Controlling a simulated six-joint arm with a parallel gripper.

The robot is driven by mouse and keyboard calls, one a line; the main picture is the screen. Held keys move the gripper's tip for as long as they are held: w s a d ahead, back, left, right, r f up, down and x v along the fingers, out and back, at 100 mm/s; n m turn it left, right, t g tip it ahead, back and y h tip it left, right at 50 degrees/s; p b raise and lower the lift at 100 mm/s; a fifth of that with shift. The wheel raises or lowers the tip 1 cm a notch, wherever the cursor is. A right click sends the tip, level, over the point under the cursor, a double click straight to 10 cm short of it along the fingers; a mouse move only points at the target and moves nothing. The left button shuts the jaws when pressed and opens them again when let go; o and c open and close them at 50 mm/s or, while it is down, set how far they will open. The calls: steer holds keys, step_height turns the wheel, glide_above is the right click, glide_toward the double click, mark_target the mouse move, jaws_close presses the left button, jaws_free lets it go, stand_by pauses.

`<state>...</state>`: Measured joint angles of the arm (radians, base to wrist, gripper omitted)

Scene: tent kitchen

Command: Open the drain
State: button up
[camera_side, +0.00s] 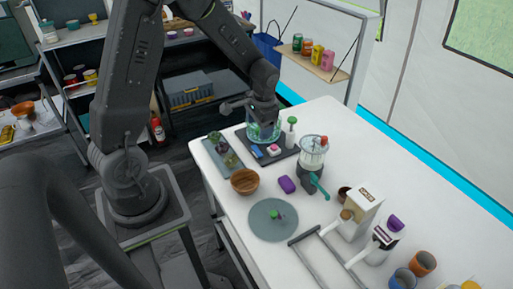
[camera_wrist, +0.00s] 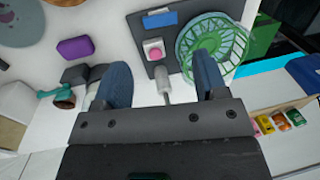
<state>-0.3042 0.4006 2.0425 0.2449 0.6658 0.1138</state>
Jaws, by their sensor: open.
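No part is clearly recognisable as the drain. A dark tray (camera_side: 285,157) on the white table bears a round green see-through basket (camera_side: 262,134), a blue piece (camera_side: 257,152) and a white block with a pink top (camera_side: 274,149). In the wrist view, the basket (camera_wrist: 222,42) lies right of the pink-topped block (camera_wrist: 154,51). A pale grey knob on a thin rod (camera_wrist: 164,82) shows between my fingers, untouched as far as I can see. My gripper (camera_wrist: 161,68) is open and empty. In the side view, my arm's end hides the fingertips near the basket.
A clear jar with a teal handle (camera_side: 312,158), a purple block (camera_side: 286,185), a wooden bowl (camera_side: 244,181) and a round grey plate (camera_side: 273,220) stand nearby. A white bottle with a green top (camera_side: 291,131) is close right. A shelf (camera_side: 318,66) hangs behind.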

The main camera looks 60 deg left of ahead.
mark_target(256, 150)
steer(key=f, duration=0.3)
steer(key=a+f, duration=0.1)
steer(key=f, duration=0.6)
steer(key=shift+a+f, duration=0.15)
steer(key=shift+a, duration=0.15)
steer(key=shift+c, duration=0.5)
steer(key=c, duration=0.5)
steer(key=shift+c, duration=0.2)
steer(key=shift+h, duration=0.3)
steer(key=shift+a+h, duration=0.2)
steer(key=shift+h, duration=0.7)
